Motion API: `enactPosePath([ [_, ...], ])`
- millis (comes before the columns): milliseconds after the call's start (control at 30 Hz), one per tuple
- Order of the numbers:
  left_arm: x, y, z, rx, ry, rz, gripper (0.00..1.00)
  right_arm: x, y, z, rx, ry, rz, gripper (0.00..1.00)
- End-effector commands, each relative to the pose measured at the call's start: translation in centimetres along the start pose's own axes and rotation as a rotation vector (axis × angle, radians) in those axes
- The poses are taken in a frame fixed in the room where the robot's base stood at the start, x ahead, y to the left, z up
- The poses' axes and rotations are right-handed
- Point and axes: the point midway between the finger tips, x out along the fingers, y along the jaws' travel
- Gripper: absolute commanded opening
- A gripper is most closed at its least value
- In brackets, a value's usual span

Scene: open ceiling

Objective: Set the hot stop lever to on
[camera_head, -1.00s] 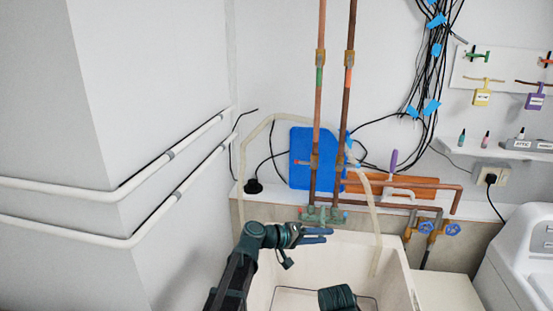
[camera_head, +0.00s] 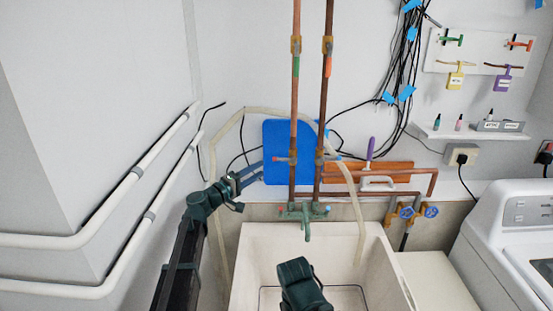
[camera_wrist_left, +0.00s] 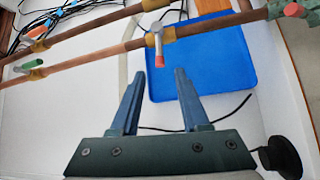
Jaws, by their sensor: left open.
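The hot stop lever is a short metal handle with a red tip (camera_head: 278,159) on the brass valve of the left copper pipe. It points left, across the pipe. In the left wrist view the red tip (camera_wrist_left: 159,62) hangs from the valve, pictured between my fingertips and a little above them. My left gripper (camera_head: 260,172) is open and empty, just left of and below the lever in the head view, seemingly not touching it. Its two blue fingers (camera_wrist_left: 159,72) are spread apart in the wrist view. My right gripper is not in view; only a dark arm part shows below.
A second lever with a blue tip (camera_head: 338,158) is on the right pipe (camera_head: 324,110). Green (camera_head: 296,67) and orange (camera_head: 328,67) levers sit higher. A blue board (camera_head: 275,137) stands behind. The tap (camera_head: 306,214) and white sink (camera_head: 262,240) are below, and a hose loops around.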

Motion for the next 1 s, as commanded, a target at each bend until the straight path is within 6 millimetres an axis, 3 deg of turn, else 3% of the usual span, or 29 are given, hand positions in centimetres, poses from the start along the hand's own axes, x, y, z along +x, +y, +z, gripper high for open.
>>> enactPosePath([
  [33,1.5,0.1,-0.1,-0.001,-0.004,0.001,0.46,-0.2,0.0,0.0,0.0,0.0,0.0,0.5],
  [200,4.9,0.1,-0.1,-0.001,-0.002,0.0,0.46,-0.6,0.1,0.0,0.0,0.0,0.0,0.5],
  [433,8.3,0.0,-0.1,-0.001,-0.002,0.0,0.46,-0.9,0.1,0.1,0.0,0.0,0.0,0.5],
  [600,9.5,0.0,0.0,0.0,-0.001,0.0,0.46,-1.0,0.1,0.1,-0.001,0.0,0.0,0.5],
  [967,9.7,0.0,0.1,0.0,0.0,0.0,0.46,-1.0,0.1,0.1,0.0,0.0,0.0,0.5],
  [1000,9.7,0.0,0.1,0.0,0.0,0.0,0.4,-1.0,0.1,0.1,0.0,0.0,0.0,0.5],
])
